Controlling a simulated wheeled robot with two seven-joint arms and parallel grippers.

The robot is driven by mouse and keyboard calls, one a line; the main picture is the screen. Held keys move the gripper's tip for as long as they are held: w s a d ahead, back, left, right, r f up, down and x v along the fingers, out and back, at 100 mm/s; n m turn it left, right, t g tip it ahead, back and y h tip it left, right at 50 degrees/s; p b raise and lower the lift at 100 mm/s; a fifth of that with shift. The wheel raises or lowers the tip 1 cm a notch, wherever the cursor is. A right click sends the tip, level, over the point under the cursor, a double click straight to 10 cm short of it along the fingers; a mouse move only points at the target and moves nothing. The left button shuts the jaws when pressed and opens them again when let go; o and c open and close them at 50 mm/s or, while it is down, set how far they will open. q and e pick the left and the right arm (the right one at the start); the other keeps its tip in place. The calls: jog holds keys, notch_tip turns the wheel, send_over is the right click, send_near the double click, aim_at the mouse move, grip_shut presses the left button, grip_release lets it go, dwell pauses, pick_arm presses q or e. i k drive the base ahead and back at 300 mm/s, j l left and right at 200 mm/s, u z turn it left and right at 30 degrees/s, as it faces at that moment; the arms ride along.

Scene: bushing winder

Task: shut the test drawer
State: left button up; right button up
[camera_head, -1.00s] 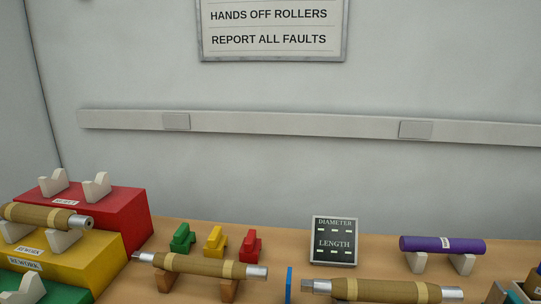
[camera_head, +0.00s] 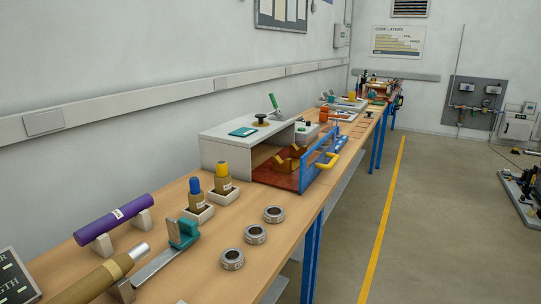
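The test drawer appears to be the red-brown tray (camera_head: 275,181) in the grey housing (camera_head: 238,152) on the bench, in the middle of the head view. It stands open, pulled out toward the bench's front edge. Yellow-brown cradle-like parts (camera_head: 286,162) are inside the tray. Neither of my grippers is in view.
Three metal rings (camera_head: 255,234) lie near the bench's front edge, left of the drawer. Blue-topped and yellow-topped bushings (camera_head: 222,178) stand beside the housing. A purple roller (camera_head: 113,219) rests on supports. Open floor (camera_head: 350,215) with a yellow line lies right of the bench.

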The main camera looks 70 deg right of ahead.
aim_at(293, 169)
jog(key=z, duration=2.55)
jog(key=i+l+u, duration=0.3)
jog(key=i, duration=0.2)
jog(key=i+l+u, duration=0.25)
jog(key=i+l, duration=0.15)
jog(key=i, duration=0.1)
